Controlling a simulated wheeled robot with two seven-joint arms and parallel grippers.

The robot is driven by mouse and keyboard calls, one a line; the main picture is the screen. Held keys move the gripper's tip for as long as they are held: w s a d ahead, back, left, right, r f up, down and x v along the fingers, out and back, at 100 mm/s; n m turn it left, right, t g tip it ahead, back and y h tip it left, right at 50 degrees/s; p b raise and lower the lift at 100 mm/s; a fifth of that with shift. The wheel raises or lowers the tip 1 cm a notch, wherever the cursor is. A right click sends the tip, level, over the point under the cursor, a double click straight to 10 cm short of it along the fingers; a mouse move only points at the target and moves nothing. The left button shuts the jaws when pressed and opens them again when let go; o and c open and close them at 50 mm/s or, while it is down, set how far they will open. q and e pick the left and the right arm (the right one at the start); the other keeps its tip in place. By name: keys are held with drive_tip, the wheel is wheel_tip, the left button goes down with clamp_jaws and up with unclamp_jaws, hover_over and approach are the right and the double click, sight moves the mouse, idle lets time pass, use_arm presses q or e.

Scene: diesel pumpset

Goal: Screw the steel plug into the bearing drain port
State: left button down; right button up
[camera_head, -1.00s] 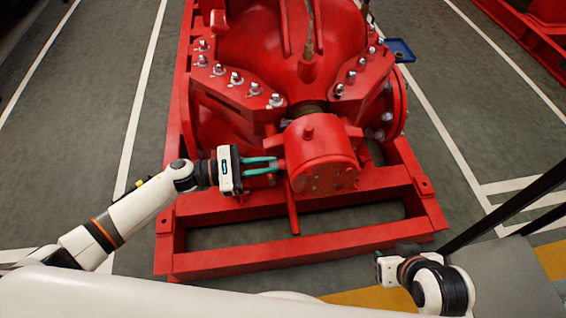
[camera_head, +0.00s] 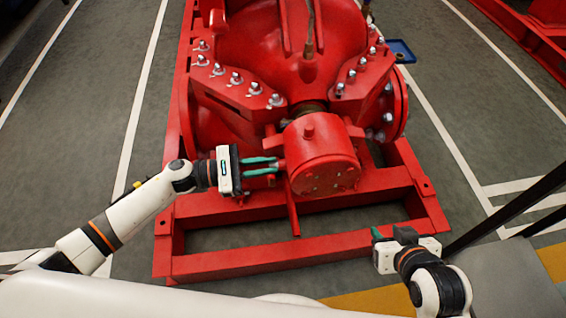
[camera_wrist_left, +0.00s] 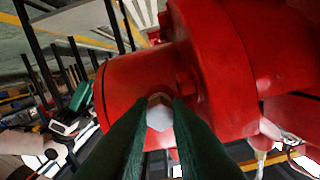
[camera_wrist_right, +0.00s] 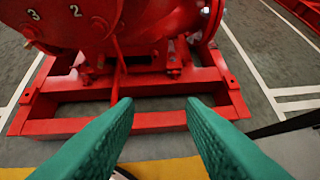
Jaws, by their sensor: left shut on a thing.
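The steel plug (camera_wrist_left: 159,112) shows as a pale hex head between my left fingertips in the left wrist view. My left gripper (camera_head: 277,165) is shut on it, at the left side of the red bearing housing (camera_head: 320,155). The plug lies against the housing wall (camera_wrist_left: 125,85) in the left wrist view. The drain port and the plug's thread are hidden, so how deep it sits cannot be told. My right gripper (camera_wrist_right: 160,105) is open and empty, in front of the frame at the lower right of the head view.
The red pump (camera_head: 300,50) stands on a red base frame (camera_head: 270,262) with open gaps. Bolted flanges rise behind the housing. A blue tray (camera_head: 401,51) lies on the floor at the back right. Dark bars (camera_head: 520,200) are at right. Grey floor is clear at left.

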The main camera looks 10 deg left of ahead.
use_arm(q)
drive_tip(key=shift+m+b, duration=0.6)
drive_tip(key=shift+b, duration=0.2)
use_arm(e)
drive_tip(key=w+a+r+t+y, duration=0.1)
drive_tip(key=w+a+r+t, duration=0.1)
drive_tip(key=w+r+t, duration=0.2)
drive_tip(key=shift+w+r+t, duration=0.3)
drive_tip(key=shift+w+r, duration=0.1)
use_arm(q)
drive_tip(key=c, duration=1.3)
unclamp_jaws()
